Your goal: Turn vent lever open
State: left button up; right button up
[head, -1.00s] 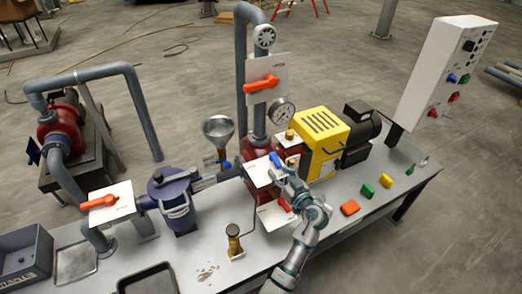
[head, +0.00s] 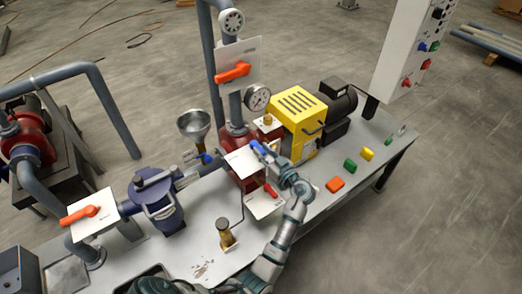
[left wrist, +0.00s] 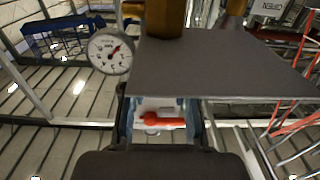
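Several levers sit on white plates, and I cannot read which is marked vent. A blue lever (head: 258,147) is on a white plate (head: 240,161) at the red pump. My left gripper (head: 275,165) is right beside this plate, close to the blue lever's near end. In the left wrist view its fingers (left wrist: 160,112) stand apart, with an orange-red lever on a white panel showing beyond them. A grey plate (left wrist: 225,65) fills the space above the fingers. Whether the fingers touch the blue lever is hidden. My right gripper is not in view.
A red lever (head: 270,188) is just below. Orange levers are on the upright panel (head: 233,73) and the left plate (head: 80,215). A pressure gauge (head: 257,97) and yellow machine (head: 298,115) stand behind. Coloured blocks lie on the bench at right.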

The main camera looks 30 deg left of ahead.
pick_arm(q)
jog(key=shift+d+r, duration=0.15)
jog(key=shift+d, duration=0.3)
grip_shut()
jog(key=shift+a, duration=1.2)
jog(key=shift+a+f, duration=0.1)
jog(key=shift+f, duration=0.2)
jog(key=shift+w+f, duration=0.1)
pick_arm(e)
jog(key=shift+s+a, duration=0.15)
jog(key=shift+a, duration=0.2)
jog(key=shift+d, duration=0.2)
pick_arm(q)
jog(key=shift+f+t, duration=0.1)
jog(key=shift+t, duration=0.2)
